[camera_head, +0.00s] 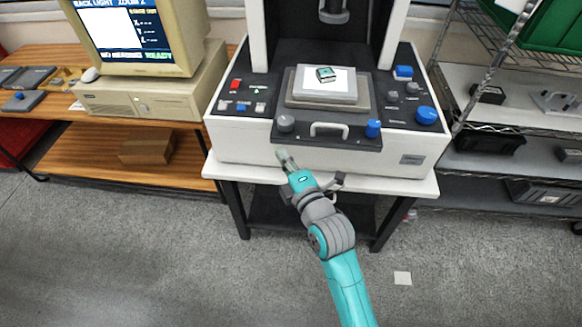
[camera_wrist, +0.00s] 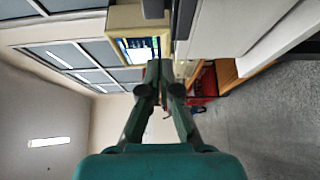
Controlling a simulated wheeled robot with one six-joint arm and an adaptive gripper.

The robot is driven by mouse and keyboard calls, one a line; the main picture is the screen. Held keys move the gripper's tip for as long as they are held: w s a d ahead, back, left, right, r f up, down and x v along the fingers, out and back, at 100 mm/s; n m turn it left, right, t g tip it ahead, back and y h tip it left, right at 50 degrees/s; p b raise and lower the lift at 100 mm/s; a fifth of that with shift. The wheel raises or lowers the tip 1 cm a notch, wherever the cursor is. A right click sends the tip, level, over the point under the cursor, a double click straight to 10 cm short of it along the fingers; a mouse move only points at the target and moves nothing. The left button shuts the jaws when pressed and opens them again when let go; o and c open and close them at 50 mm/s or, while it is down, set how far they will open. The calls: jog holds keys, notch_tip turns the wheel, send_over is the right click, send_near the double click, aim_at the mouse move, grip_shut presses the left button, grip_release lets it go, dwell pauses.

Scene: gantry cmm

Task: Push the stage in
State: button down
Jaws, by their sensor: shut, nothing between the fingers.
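The stage (camera_head: 282,103) is a grey plate on the measuring machine's dark deck, with a white pad and a small teal part on it. A dark front panel (camera_head: 345,143) with a pale bar handle (camera_head: 329,129), a grey knob and a blue knob sticks out at the front edge of the machine (camera_head: 238,147). My gripper (camera_head: 283,155) is shut and empty, just below and in front of the grey knob, left of the handle. I cannot tell whether it touches the machine. The shut fingers show in the wrist view (camera_wrist: 165,80); the stage is not recognisable there.
A computer monitor (camera_head: 135,35) stands on a wooden desk (camera_head: 75,145) at left. Wire shelves (camera_head: 500,135) with dark trays stand close at right. White columns (camera_head: 259,38) rise beside the stage.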

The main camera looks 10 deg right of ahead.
aim_at(293, 102)
jog(key=w, duration=0.5)
jog(key=shift+d, duration=0.4)
jog(key=shift+w+d, duration=0.35)
jog(key=shift+w, duration=0.2)
jog(key=shift+w, duration=0.1)
jog(key=shift+w+d, duration=0.1)
jog(key=shift+w, duration=0.15)
jog(key=w+d, duration=0.1)
jog(key=w, duration=0.3)
jog(key=w+d, duration=0.2)
jog(key=w, duration=0.3)
jog(key=w+d, duration=0.1)
jog(key=w, duration=0.3)
jog(key=shift+w+d, duration=0.15)
jog(key=shift+w+d+r, duration=0.1)
jog(key=shift+w, duration=0.2)
jog(key=shift+d, duration=0.15)
